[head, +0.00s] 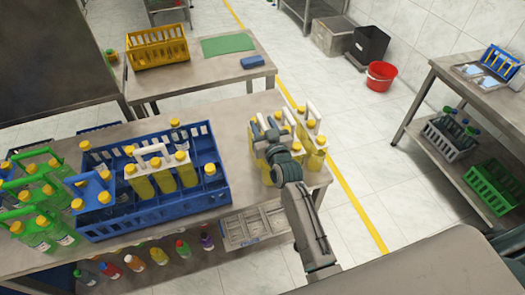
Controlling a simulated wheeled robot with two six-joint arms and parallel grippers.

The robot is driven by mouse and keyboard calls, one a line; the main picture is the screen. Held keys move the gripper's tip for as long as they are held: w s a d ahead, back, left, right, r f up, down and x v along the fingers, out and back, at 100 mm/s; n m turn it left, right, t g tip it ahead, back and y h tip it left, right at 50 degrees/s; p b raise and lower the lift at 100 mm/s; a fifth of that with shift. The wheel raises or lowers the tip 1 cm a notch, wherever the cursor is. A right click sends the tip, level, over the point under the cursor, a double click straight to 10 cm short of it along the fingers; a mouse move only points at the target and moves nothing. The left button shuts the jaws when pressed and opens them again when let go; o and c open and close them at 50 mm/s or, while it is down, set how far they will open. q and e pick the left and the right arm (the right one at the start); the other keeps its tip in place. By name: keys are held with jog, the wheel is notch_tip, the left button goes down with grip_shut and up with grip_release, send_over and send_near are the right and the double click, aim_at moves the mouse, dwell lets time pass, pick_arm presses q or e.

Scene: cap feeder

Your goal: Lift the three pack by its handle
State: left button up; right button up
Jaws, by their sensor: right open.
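At the right end of the near table (237,119), yellow bottles with white handles (310,150) stand close together, in what looks like two packs. My right gripper (268,132) is open and over the left one of these packs, at its handle. The gripper hides part of that handle and its bottles, so I cannot tell whether the fingers touch it. Another yellow three pack (163,178) with a white handle stands upright in the blue crate (150,219). My left gripper is not in view.
Green bottles with green handles (38,230) crowd the table's left end. Loose yellow-capped bottles stand in the crate's corners. A yellow crate (158,50) and a green mat (227,44) are on the far table. A red bucket (380,77) stands on the floor.

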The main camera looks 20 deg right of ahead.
jog(key=shift+w, duration=0.4)
jog(key=shift+s+a, duration=0.1)
jog(key=shift+c, duration=0.2)
grip_shut()
dwell(0.8)
